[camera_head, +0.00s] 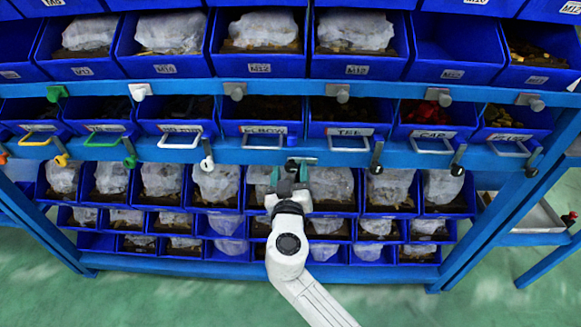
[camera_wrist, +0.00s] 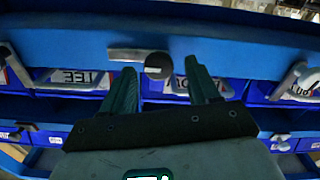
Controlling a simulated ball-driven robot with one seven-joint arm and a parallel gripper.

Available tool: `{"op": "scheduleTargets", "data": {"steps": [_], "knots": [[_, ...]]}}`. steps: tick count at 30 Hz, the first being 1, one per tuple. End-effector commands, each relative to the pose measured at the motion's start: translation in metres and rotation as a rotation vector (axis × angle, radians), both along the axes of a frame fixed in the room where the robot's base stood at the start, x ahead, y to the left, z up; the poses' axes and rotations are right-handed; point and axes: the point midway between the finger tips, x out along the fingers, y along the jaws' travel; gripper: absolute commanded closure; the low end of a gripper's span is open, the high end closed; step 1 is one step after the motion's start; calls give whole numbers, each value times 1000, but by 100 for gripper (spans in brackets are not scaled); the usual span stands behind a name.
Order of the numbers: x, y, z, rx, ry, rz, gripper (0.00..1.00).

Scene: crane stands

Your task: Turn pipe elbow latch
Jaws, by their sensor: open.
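The elbow drawer (camera_head: 265,129) is closed in the middle row, with its label and a metal handle on the front. Its dark latch (camera_head: 293,166) is on the blue rail just right of that handle. In the wrist view the round latch knob (camera_wrist: 158,67) shows between my fingertips, and its bar lies about level, reaching left toward the upside-down TEE label. My gripper (camera_head: 290,180) is below the rail; in the wrist view its fingers (camera_wrist: 160,85) are open and empty. Whether a finger touches the latch I cannot tell. The right finger partly hides the elbow label.
The tee drawer (camera_head: 350,132) is to the right, with its own latch (camera_head: 376,160) hanging down. A white latch (camera_head: 207,160) hangs to the left. Several bins with bagged parts (camera_head: 217,187) sit below the rail behind my gripper. Green floor (camera_head: 190,300) lies in front.

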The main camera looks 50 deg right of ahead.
Motion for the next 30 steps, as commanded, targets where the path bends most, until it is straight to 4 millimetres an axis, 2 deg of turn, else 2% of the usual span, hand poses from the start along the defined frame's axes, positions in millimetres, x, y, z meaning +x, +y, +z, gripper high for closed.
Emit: {"op": "scheduleTargets", "data": {"steps": [5,14,30], "knots": [[8,-11,0,-1,1,-1,40],[10,-13,0,0,1,0,40],[9,-13,0,0,1,0,89]]}}
